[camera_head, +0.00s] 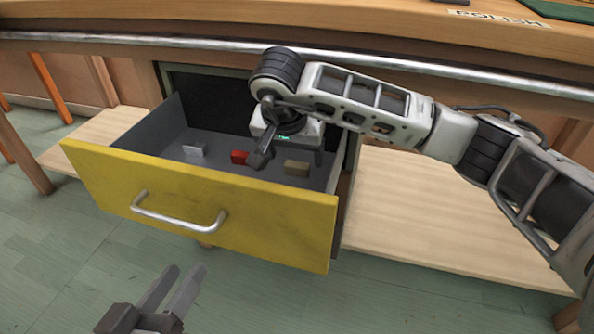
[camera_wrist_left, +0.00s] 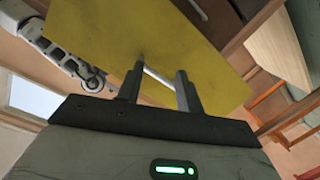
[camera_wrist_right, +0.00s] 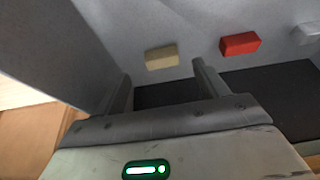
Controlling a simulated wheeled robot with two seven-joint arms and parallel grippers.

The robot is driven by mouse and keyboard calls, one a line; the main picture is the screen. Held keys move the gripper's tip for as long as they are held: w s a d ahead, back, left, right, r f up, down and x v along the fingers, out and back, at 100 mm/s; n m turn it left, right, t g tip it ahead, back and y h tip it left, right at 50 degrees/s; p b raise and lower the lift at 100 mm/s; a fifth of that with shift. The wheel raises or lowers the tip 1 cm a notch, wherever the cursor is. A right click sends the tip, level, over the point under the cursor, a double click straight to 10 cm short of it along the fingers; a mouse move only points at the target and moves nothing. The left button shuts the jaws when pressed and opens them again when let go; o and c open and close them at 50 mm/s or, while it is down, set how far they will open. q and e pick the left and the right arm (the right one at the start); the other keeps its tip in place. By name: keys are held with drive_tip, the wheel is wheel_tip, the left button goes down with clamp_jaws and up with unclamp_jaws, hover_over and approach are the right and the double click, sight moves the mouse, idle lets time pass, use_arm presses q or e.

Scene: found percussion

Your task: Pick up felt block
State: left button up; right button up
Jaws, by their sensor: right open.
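A beige block (camera_head: 296,168) lies on the floor of the open yellow drawer, toward its right side. It looks like the felt block, though its material cannot be told for sure. In the right wrist view the beige block (camera_wrist_right: 161,57) shows whole, just beyond and between the fingertips. My right gripper (camera_wrist_right: 163,76) is open and empty, pointing down into the drawer above the block, apart from it. My left gripper (camera_head: 184,270) is open and empty in front of the drawer, below its handle.
A red block (camera_head: 239,157) and a pale grey block (camera_head: 194,149) lie left of the beige one. The yellow drawer front (camera_head: 270,217) with its metal handle (camera_head: 178,220) and the drawer walls surround them. The workbench top (camera_head: 380,22) overhangs behind.

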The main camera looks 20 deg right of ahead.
sight(296, 166)
drive_tip(key=b+x, duration=0.1)
drive_tip(key=x, duration=0.2)
drive_tip(key=shift+a+f, duration=0.1)
drive_tip(key=shift+w+f+b, duration=0.3)
drive_tip(key=shift+f+b, duration=0.1)
drive_tip(key=shift+f, duration=0.25)
drive_tip(key=shift+r, duration=0.1)
drive_tip(key=c, duration=1)
use_arm(q)
drive_tip(key=shift+w+d+r+n+t+h, duration=0.15)
drive_tip(key=shift+r+n+t+h, duration=0.2)
drive_tip(key=shift+r, duration=0.25)
use_arm(e)
drive_tip(key=shift+c, duration=0.2)
